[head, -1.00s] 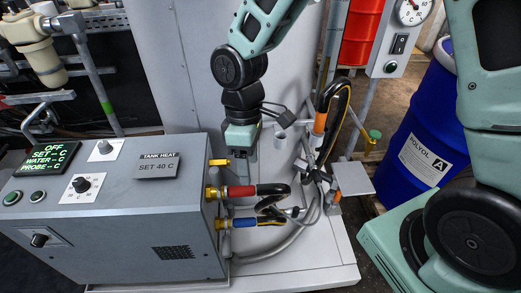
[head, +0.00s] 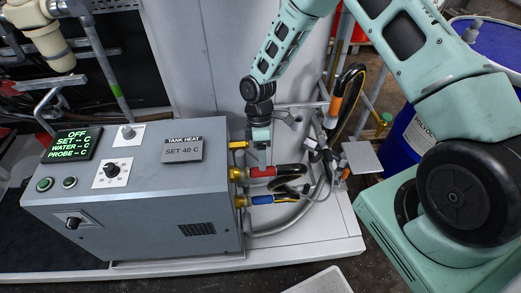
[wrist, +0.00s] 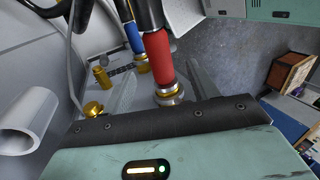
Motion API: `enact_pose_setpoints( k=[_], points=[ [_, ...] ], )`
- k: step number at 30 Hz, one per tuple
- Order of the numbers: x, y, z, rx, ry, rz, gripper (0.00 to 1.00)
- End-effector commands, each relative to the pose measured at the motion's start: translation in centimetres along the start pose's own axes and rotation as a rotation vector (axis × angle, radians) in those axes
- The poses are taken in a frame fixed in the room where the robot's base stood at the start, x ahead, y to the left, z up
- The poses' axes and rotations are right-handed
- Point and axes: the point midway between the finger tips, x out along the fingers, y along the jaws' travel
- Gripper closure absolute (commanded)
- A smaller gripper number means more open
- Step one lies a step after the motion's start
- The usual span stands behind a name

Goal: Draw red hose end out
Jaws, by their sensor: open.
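In the wrist view the red sleeve (wrist: 160,57) meets a brass and silver collar just beyond the gripper's dark edge. My gripper (head: 261,155) points down just above the red hose end. It is open and empty, with pale fingers showing on either side of the sleeve in the wrist view. Contact cannot be told. The blue hose end (head: 272,200) sits in the fitting below.
The heater box (head: 140,205) stands at left, its display (head: 73,145) reading OFF and its plate SET 40 C. A black and yellow hose (head: 350,85) hangs behind at right. A small grey plate (head: 363,157) and blue drum (head: 403,140) stand at right.

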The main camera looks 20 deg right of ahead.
Motion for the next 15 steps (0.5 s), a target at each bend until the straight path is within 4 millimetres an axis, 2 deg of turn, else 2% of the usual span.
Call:
enact_pose_setpoints(
  k=[1, 6, 15],
  points=[
    [1.0, 0.1, 0.0, -0.001, -0.001, -0.001, 0.41],
    [3.0, 0.1, 0.0, 0.000, -0.002, -0.002, 0.41],
    [5.5, 0.1, 0.0, 0.000, 0.000, 0.000, 0.41]
  ],
)
